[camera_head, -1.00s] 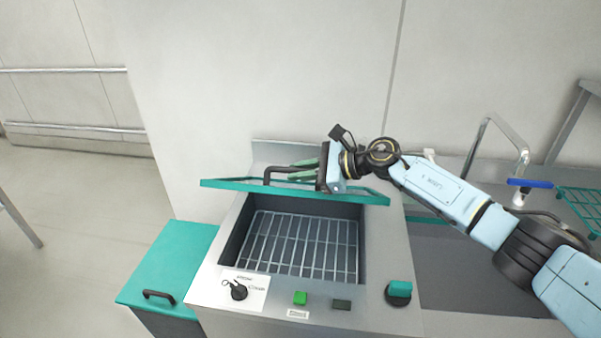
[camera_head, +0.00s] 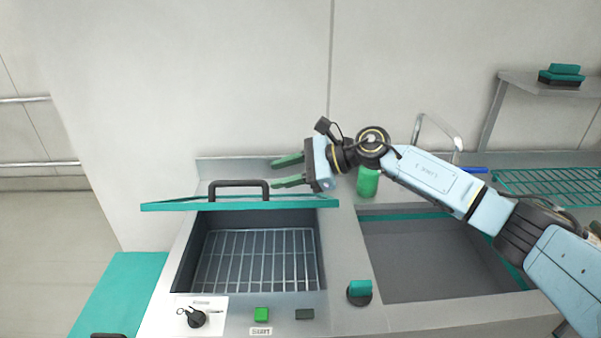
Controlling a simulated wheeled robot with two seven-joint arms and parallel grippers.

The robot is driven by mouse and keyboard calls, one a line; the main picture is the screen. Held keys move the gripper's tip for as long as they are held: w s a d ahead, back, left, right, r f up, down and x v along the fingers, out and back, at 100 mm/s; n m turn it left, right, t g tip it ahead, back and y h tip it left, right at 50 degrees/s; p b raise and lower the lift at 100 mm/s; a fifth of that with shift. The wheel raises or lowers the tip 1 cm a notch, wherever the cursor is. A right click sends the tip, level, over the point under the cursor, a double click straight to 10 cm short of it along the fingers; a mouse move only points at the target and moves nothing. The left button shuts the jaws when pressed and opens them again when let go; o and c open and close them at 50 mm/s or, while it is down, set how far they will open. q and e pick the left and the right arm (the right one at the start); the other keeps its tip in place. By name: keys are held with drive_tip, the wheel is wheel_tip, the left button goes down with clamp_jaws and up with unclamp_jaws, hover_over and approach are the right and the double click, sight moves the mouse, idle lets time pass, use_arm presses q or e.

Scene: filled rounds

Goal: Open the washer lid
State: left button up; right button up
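The washer lid (camera_head: 170,206) is a teal-edged panel tilted up at the back of the washer (camera_head: 183,270). Its black handle (camera_head: 238,184) stands on the lid's upper face. The washer's opening shows a wire rack (camera_head: 258,262) inside. My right gripper (camera_head: 274,172) has green fingers, spread apart and empty. It is just right of the handle, above the lid's right part, and looks clear of the handle. My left gripper is not in view.
A green cup-like object (camera_head: 368,181) stands behind the sink (camera_head: 425,262), near my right wrist. A faucet (camera_head: 437,122) and a teal rack (camera_head: 550,186) are further right.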

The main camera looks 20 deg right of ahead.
drive_tip(key=shift+b+v, duration=0.4)
drive_tip(key=shift+v, duration=1.75)
